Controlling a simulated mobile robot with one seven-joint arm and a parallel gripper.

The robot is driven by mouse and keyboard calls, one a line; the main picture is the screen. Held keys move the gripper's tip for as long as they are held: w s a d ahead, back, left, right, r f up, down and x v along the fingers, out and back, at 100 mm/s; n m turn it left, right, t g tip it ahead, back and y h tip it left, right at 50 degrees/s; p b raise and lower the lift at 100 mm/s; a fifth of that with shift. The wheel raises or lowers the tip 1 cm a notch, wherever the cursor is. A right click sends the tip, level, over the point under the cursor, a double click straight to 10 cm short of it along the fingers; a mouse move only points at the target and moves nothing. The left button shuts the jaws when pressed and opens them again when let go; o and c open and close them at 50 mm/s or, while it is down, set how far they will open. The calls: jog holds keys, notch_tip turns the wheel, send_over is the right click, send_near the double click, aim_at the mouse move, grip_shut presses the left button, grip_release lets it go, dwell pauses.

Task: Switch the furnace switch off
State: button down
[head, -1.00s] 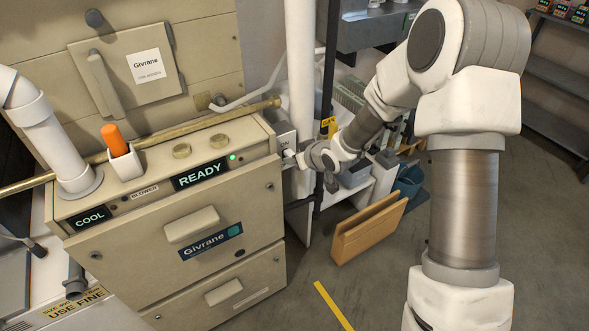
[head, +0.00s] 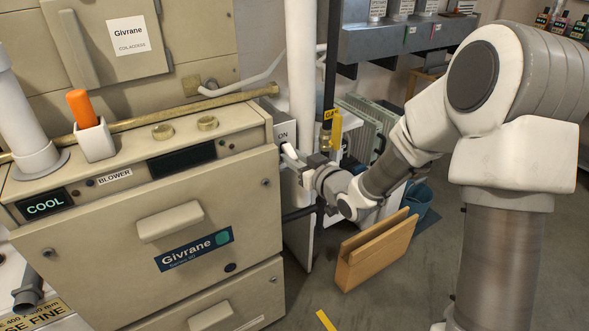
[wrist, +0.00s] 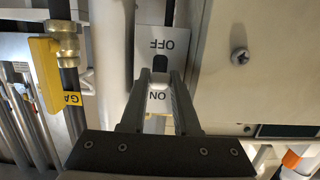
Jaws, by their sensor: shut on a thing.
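The furnace switch is a grey plate (head: 283,133) on the right side of the cream furnace cabinet (head: 150,215), with "ON" at its top in the head view. In the wrist view the plate (wrist: 150,42) shows "OFF" and "ON", both upside down, with a dark slot between. My gripper (wrist: 160,78) is shut on the small pale switch lever (wrist: 160,77) at the slot, mostly hidden between the fingertips. In the head view my gripper (head: 292,158) is at the plate's lower part. The display panel (head: 182,160) is dark; the "COOL" display (head: 45,204) is lit.
A yellow-tagged gas pipe (head: 328,125) and a white pipe (head: 301,70) stand close to my gripper.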

jog(key=shift+f+t+b, duration=0.15)
jog(key=shift+t+b, duration=0.25)
jog(key=shift+b, duration=0.2)
jog(key=c, duration=0.6)
grip_release()
jog(key=shift+c, duration=0.2)
jog(key=p+v, duration=0.6)
jog(key=v, duration=0.6)
jog(key=shift+d+r, duration=0.25)
jog(key=shift+p, duration=0.55)
